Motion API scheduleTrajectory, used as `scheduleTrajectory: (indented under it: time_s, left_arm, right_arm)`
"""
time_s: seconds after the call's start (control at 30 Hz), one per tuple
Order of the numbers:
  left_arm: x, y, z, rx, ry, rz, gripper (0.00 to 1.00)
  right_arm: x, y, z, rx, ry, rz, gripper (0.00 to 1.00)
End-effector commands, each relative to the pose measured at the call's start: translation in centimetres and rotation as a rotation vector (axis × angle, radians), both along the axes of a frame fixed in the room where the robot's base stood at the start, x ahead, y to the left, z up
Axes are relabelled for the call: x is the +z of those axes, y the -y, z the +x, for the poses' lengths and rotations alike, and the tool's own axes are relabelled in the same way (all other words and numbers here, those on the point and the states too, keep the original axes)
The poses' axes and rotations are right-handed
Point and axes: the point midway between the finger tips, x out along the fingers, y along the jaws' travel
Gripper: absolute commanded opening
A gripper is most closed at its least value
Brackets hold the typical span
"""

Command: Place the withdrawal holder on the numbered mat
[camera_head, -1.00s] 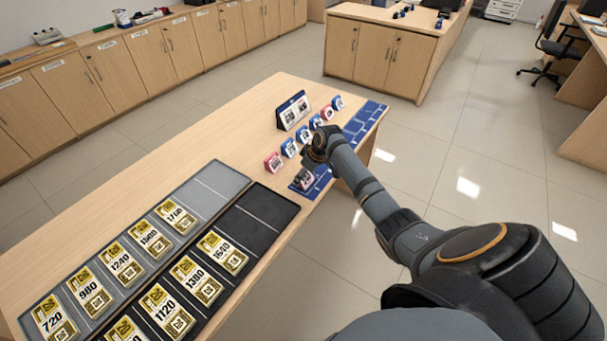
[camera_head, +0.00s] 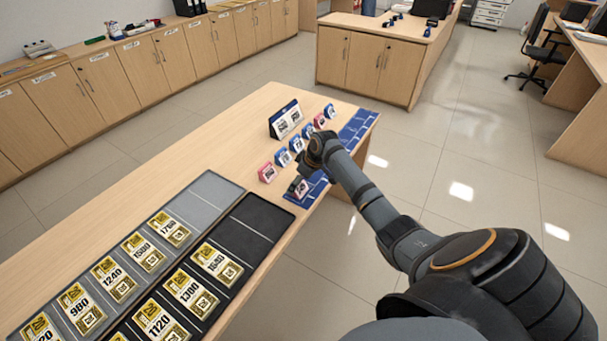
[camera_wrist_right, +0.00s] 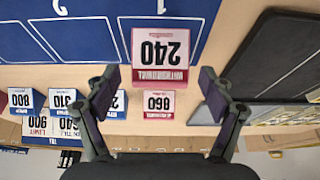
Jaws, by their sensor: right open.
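A pink-and-white withdrawal holder marked 240 (camera_wrist_right: 160,48) shows upside down in the right wrist view. In the head view it stands on the near end of the blue numbered mat (camera_head: 357,128), just below my right gripper. The mat's white outlines and numbers also show in the right wrist view (camera_wrist_right: 75,38). My right gripper (camera_wrist_right: 159,82) is open and empty, its two fingers apart on either side of the holder's near face, with visible gaps. A second pink holder, marked 960 (camera_wrist_right: 159,103), stands off the mat on the wooden counter. My left gripper is out of view.
Several blue and pink holders (camera_head: 282,157) stand in a row beside the mat, with a white-and-blue limit sign (camera_head: 286,121) behind. Grey (camera_head: 206,196) and black (camera_head: 250,222) trays with numbered yellow cards lie at the near left. The counter's back left is clear.

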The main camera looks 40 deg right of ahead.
Motion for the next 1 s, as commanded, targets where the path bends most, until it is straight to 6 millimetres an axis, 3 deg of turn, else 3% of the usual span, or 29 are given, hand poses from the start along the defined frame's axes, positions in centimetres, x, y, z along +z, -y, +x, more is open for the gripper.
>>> scheduleTrajectory:
  time_s: [0.2, 0.4, 0.57, 1.0]
  left_arm:
    - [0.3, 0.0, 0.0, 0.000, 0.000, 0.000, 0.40]
    - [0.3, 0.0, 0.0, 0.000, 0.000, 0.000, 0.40]
    - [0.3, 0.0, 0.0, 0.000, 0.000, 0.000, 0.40]
    - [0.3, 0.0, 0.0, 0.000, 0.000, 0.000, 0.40]
  right_arm:
    - [5.2, 1.0, -1.9, 0.001, 0.003, -0.007, 0.82]
    - [8.4, 1.4, -3.2, 0.000, 0.001, -0.003, 0.82]
    - [9.3, 1.4, -3.5, 0.001, -0.001, -0.001, 0.82]
    - [9.3, 1.4, -3.5, 0.001, 0.000, 0.000, 0.82]
